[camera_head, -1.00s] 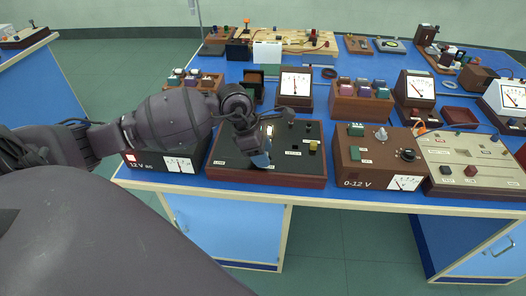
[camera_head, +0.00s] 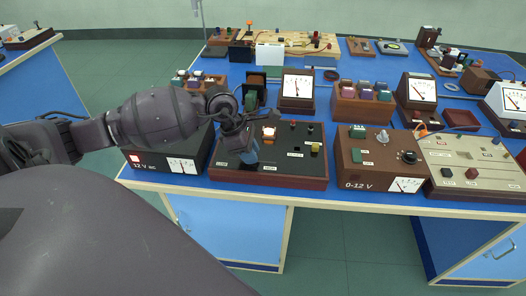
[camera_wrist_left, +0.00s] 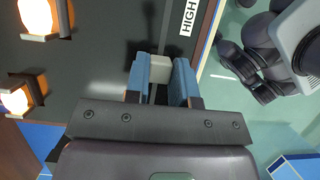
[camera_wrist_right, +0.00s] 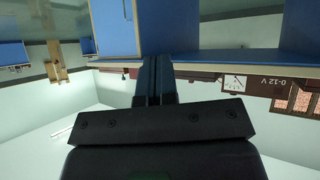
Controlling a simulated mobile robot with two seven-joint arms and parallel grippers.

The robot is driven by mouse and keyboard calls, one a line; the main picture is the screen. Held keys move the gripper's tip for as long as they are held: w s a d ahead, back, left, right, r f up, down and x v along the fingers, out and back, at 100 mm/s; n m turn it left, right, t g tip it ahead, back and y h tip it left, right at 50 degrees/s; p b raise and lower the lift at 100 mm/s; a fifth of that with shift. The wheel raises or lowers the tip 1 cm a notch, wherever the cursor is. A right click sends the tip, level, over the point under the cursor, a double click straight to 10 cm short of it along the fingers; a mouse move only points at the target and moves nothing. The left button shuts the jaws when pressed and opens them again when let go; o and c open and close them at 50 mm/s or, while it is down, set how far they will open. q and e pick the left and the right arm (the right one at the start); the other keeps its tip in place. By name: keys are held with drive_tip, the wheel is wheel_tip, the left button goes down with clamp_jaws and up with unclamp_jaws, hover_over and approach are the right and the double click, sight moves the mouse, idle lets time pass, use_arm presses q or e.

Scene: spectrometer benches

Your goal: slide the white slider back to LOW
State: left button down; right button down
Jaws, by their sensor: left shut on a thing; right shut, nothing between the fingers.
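The white slider (camera_wrist_left: 160,70) is a small pale block on a dark-topped panel box in the left wrist view. My left gripper (camera_wrist_left: 163,82) has its blue fingertips on either side of it and is shut on it. A HIGH label (camera_wrist_left: 188,17) is beside it near the panel edge; I see no readable LOW label. In the head view my left gripper (camera_head: 243,148) is over the left part of the panel box (camera_head: 290,183) and hides the slider. My right gripper (camera_wrist_right: 155,82) is shut and empty in the right wrist view, below the bench edge.
A lit lamp (camera_head: 269,132) stands on the panel just right of my left gripper; two glowing lamps (camera_wrist_left: 38,15) show in the left wrist view. A 12 V ac box (camera_head: 180,165) is to the left, a 0-12 V supply (camera_head: 375,172) to the right. Meters stand behind.

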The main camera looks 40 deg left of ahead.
sight(229, 159)
use_arm(q)
drive_tip(key=s+a, duration=0.1)
drive_tip(key=a, duration=0.1)
drive_tip(key=s+a, duration=0.1)
drive_tip(key=a, duration=0.1)
drive_tip(key=s+a+p, duration=0.1)
drive_tip(key=a, duration=0.1)
drive_tip(key=shift+s, duration=0.35)
drive_tip(key=shift+a, duration=0.1)
drive_tip(key=c, duration=1)
unclamp_jaws()
drive_tip(key=shift+s+a, duration=0.1)
drive_tip(key=shift+s, duration=0.05)
drive_tip(key=shift+o, duration=0.2)
drive_tip(key=shift+r, duration=0.1)
